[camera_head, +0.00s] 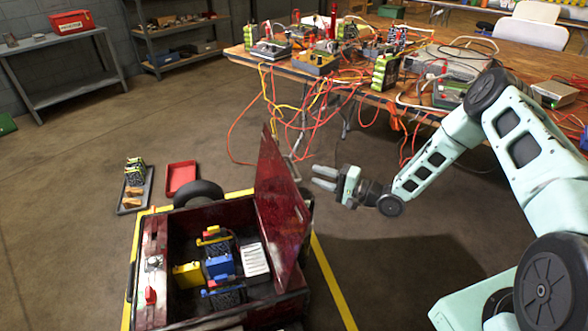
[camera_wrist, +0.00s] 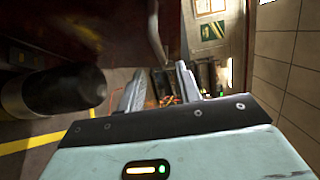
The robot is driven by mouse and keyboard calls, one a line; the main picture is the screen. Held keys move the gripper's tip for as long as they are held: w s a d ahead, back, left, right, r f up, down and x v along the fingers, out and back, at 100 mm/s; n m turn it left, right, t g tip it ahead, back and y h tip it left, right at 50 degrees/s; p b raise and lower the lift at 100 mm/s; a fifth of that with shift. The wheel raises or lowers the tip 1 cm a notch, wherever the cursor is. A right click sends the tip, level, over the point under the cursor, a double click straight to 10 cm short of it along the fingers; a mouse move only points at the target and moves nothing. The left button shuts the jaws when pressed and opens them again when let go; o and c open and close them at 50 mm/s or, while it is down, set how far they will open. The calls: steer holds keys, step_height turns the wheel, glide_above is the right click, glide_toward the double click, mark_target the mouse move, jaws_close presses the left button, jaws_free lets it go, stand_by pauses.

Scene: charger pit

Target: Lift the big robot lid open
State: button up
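The big robot is a dark red box-like body (camera_head: 151,300) on the floor. Its dark red lid (camera_head: 279,205) stands raised, nearly upright, along the body's right side. The open body shows yellow, blue and black parts and a white ribbed block (camera_head: 255,259). My gripper (camera_head: 323,179) is to the right of the lid and apart from it in the head view, with its fingers pointing left. In the wrist view my gripper (camera_wrist: 163,88) has its two fingers spread with nothing between them. A dark red surface, perhaps the lid, fills that view's upper left.
A dark wheel (camera_head: 198,193) sits at the body's far side. A red tray (camera_head: 182,178) and a grey tray (camera_head: 148,202) lie on the floor behind it. A cable-strewn workbench (camera_head: 411,98) stands at the back right. Floor left of the body is clear.

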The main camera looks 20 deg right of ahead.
mark_target(294, 166)
steer(key=x, duration=0.9)
jaws_close()
